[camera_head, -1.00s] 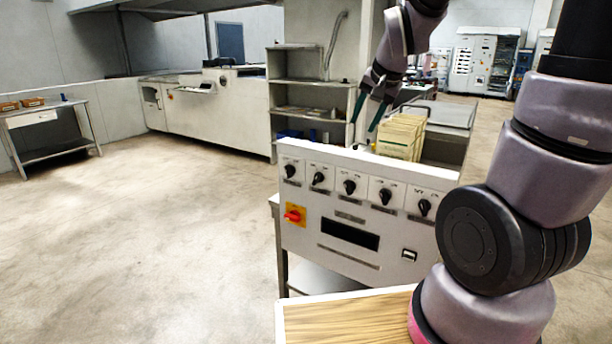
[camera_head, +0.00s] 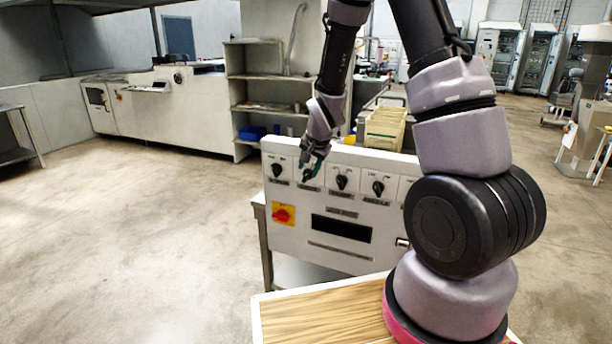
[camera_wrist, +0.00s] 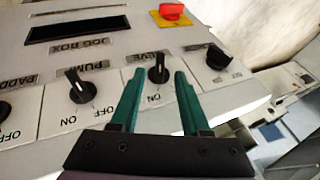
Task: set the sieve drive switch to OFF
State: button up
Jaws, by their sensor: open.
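A white control panel (camera_head: 330,233) carries a row of black rotary knobs on its upper front. My gripper (camera_head: 312,168) is open and empty at the second knob from the left. In the wrist view the panel appears upside down, and the open green fingers (camera_wrist: 158,74) stand either side of that black knob (camera_wrist: 158,73). Its label (camera_wrist: 150,55) is partly covered by a finger; only its ending shows. ON is printed by this knob; its OFF mark is hidden. I cannot tell whether the fingers touch it.
The pump knob (camera_wrist: 80,86) is one neighbour; another black knob (camera_wrist: 218,58) is on the other side. A red switch on a yellow plate (camera_head: 283,214) sits below the row. A wooden-topped table (camera_head: 320,310) stands in front. Open floor lies left.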

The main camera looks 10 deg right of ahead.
aim_at(307, 173)
jog(key=shift+x, duration=2.2)
jog(key=shift+c, duration=0.3)
jog(key=shift+r, duration=0.1)
grip_shut()
